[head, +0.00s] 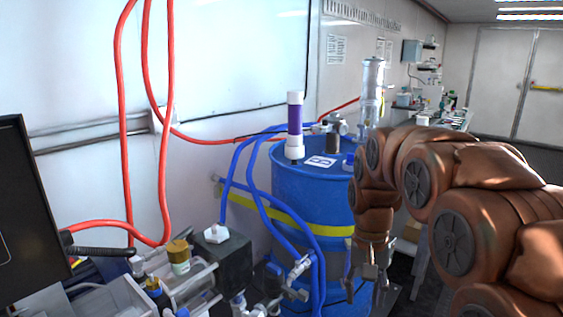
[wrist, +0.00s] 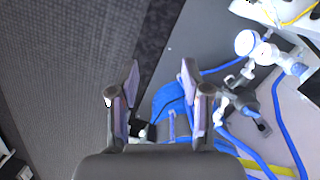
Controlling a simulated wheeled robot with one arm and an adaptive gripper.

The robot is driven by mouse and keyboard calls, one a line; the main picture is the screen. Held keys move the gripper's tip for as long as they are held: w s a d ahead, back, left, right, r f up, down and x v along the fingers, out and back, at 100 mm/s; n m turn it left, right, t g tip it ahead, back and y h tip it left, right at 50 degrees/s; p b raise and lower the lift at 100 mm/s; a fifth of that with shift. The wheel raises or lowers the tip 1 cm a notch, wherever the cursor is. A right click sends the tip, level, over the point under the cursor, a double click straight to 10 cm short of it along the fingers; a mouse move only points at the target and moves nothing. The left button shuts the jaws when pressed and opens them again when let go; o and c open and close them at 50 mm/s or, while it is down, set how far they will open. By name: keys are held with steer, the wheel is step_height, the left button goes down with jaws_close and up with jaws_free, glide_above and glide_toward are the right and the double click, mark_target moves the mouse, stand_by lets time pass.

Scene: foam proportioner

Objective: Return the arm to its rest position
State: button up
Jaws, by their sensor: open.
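My gripper (head: 368,282) hangs pointing down at the end of my brown-covered arm in the head view, in front of the right side of the blue drum (head: 300,195). In the wrist view my gripper (wrist: 158,88) has its two fingers apart with nothing between them. Below them lie the dark floor and a grey plate edge. The arm hides part of the drum's right side.
Blue hoses (head: 262,190) and a valve (head: 300,268) are at the drum's front. Red hoses (head: 122,120) hang at the left. A cart with bottles (head: 180,262) stands front left. Dark floor (wrist: 60,70) is clear left of my fingers.

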steer(key=s+d+f+n+g, duration=0.1)
steer(key=s+f+n, duration=0.15)
steer(key=s, duration=1.15)
steer(key=s+f+n, duration=0.1)
steer(key=s+f, duration=0.3)
steer(key=s, duration=1)
steer(key=s+p+v, duration=0.1)
steer(key=p+v, duration=1.2)
steer(key=shift+s+d+r+t, duration=0.15)
steer(key=shift+s+r+t, duration=0.2)
steer(key=shift+r, duration=0.2)
